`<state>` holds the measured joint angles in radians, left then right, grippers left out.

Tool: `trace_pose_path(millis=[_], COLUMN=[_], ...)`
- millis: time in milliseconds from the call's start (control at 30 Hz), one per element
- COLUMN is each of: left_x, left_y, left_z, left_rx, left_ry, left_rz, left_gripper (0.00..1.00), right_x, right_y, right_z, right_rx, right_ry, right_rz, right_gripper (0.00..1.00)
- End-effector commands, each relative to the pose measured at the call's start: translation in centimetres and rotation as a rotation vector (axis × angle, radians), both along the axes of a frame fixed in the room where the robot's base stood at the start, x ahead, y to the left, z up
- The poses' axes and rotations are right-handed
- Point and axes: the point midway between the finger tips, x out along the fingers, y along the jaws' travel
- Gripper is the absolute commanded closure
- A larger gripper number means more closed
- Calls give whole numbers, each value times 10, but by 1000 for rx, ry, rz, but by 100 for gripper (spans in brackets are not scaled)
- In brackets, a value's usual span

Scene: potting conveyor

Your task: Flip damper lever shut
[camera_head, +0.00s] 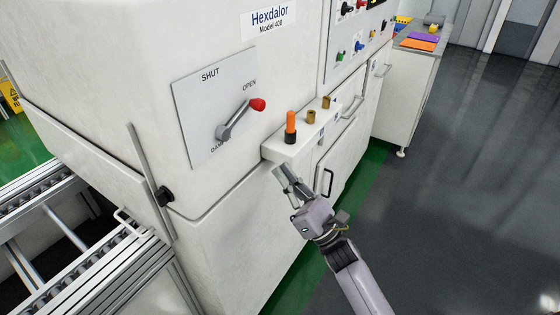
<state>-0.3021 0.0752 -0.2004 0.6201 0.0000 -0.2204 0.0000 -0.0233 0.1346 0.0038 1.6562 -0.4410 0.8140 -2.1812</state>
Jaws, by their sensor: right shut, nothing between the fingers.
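The damper lever (237,118) is a grey metal handle with a red knob (258,104) at its end. It pivots on a grey plate (192,118) on the front of the white machine. The plate is marked SHUT at its upper left and OPEN at its upper right. The lever tilts up to the right, with its knob just below the OPEN mark. My right gripper (280,171) is shut and empty. It is below and to the right of the lever, near the small ledge, apart from the lever. My left gripper is not in view.
A white ledge (276,152) juts out below the plate and holds an orange-topped piece (291,127) and brass-coloured fittings (312,117). A black door handle (327,183) is beside my right gripper. A roller conveyor (85,287) is at lower left. Open grey floor (460,190) lies to the right.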

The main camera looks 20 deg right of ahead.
Motion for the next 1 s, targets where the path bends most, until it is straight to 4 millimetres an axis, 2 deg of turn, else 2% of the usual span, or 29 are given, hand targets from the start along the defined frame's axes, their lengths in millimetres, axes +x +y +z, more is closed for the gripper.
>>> trace_pose_path(millis=[33,367,500,700,1000], left_x=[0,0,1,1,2], left_y=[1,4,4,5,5], left_z=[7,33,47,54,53], left_rx=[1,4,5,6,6], left_ry=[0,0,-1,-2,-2], left_rz=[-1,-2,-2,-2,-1], left_gripper=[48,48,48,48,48], right_x=[6,52,55,56,57], right_y=[4,32,31,30,30], right_z=[12,58,79,92,92], right_rx=[1,1,0,0,1], right_ry=[-3,-2,0,0,1], right_rz=[1,1,0,0,0], right_gripper=[100,100,100,100,100])
